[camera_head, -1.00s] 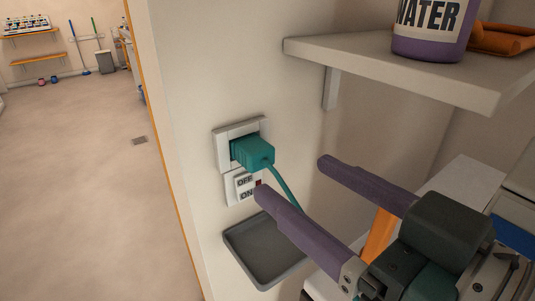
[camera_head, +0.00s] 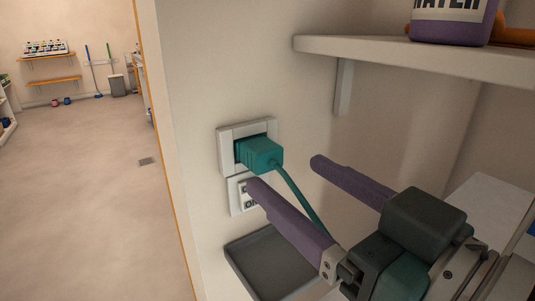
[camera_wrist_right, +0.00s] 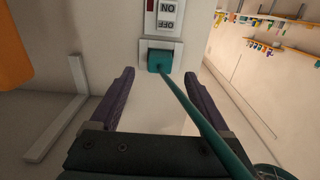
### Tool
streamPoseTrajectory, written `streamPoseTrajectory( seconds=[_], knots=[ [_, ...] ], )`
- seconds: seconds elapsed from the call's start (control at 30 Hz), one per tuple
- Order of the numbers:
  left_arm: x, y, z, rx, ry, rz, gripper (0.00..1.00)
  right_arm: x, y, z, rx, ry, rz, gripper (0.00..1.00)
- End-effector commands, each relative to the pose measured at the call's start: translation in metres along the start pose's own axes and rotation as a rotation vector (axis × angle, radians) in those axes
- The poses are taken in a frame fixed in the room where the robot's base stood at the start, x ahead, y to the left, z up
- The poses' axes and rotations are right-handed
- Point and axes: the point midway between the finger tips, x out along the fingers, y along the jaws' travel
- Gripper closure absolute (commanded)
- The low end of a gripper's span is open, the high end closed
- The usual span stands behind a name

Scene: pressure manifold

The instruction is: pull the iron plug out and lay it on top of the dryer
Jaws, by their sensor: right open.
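The teal iron plug (camera_head: 260,153) sits in the white wall socket (camera_head: 230,133), with its teal cord (camera_head: 296,192) running down to the right. My right gripper (camera_head: 282,172) is open, its two purple fingers pointing at the wall just in front of and below the plug, apart from it. In the right wrist view the plug (camera_wrist_right: 160,61) lies ahead, between the lines of the open fingers (camera_wrist_right: 160,75), and the cord passes close by the right-hand finger. My left gripper is not in view. I cannot identify the dryer for certain; a white surface (camera_head: 490,208) shows at the right.
An ON/OFF switch (camera_head: 236,196) is below the socket, partly behind a finger. A grey tray (camera_head: 262,262) is on the wall below. A white shelf (camera_head: 420,58) with a purple-and-white water bottle (camera_head: 452,28) overhangs at upper right. Open floor (camera_head: 80,200) lies left of the wall edge.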

Motion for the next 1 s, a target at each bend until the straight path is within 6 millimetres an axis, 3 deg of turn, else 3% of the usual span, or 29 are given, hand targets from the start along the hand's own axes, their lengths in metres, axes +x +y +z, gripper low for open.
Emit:
streamPoseTrajectory(
  seconds=[0.1,0.4,1.0],
  knots=[
    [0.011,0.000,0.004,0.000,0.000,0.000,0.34,0.019,0.000,0.003,0.001,0.004,-0.001,0.20],
    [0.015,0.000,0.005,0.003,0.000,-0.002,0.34,0.051,0.000,0.001,0.001,0.000,0.000,0.20],
    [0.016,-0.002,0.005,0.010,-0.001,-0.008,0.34,0.058,0.000,0.001,0.001,-0.002,0.000,0.20]
  ],
)
